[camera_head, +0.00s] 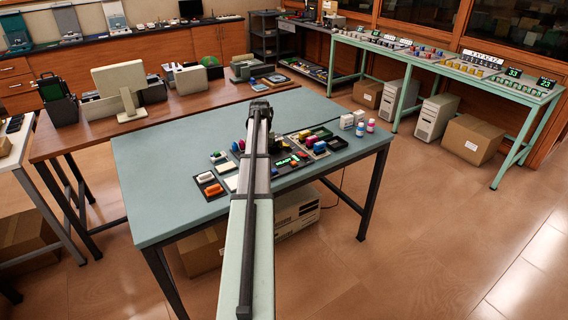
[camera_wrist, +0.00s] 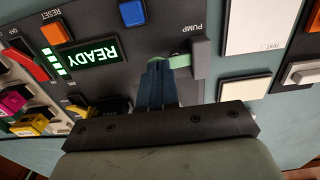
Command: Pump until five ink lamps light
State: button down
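A dark control panel fills much of the wrist view, seen upside down. Its green display (camera_wrist: 90,53) reads READY, with several small lit green squares (camera_wrist: 53,62) in a slanting row beside it. The pump lever (camera_wrist: 179,60) is a green bar beside a grey block (camera_wrist: 201,58), under the label PUMP. My gripper (camera_wrist: 157,64) has its dark blue fingers close together, with their tips at the green bar. I cannot tell whether they touch it. In the head view my arm hides the fingertips and part of the panel (camera_head: 282,164).
Around the lever are an orange RESET button (camera_wrist: 55,31), a blue button (camera_wrist: 132,12), a red switch (camera_wrist: 27,63) and white pads (camera_wrist: 244,90). The teal table (camera_head: 160,160) holds other small items, including bottles (camera_head: 370,125). Its left side is clear.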

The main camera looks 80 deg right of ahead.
jog(key=shift+f, duration=0.25)
jog(key=shift+r, duration=1.7)
jog(key=shift+r, duration=0.1)
notch_tip(320, 180, up, 7)
dwell(0.7)
